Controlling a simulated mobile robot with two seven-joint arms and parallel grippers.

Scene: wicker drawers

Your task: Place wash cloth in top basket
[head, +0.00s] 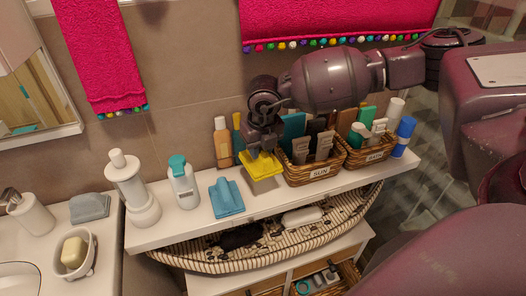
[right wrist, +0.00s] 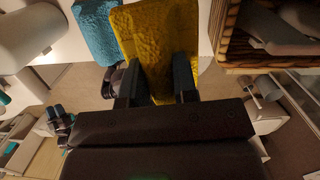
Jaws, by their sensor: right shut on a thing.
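My right gripper (head: 263,150) is shut on a yellow wash cloth (head: 261,168), just above the white shelf, left of the SUN basket. In the right wrist view, the yellow cloth (right wrist: 158,35) is between the two dark fingers (right wrist: 156,82). A folded blue cloth (head: 226,198) lies on the shelf to the left of the gripper; it also shows in the right wrist view (right wrist: 92,28). A long woven basket (head: 205,262) sits beneath the shelf, with a dark item (head: 240,237) and a white item (head: 302,217) in it. My left gripper is not in view.
The wicker SUN basket (head: 318,172) and another wicker basket (head: 375,154), both full of bottles, stand right of the gripper. A teal-capped bottle (head: 184,183) and a white dispenser (head: 132,190) stand left on the shelf (head: 160,233). A lower wicker drawer (head: 348,275) is partly visible.

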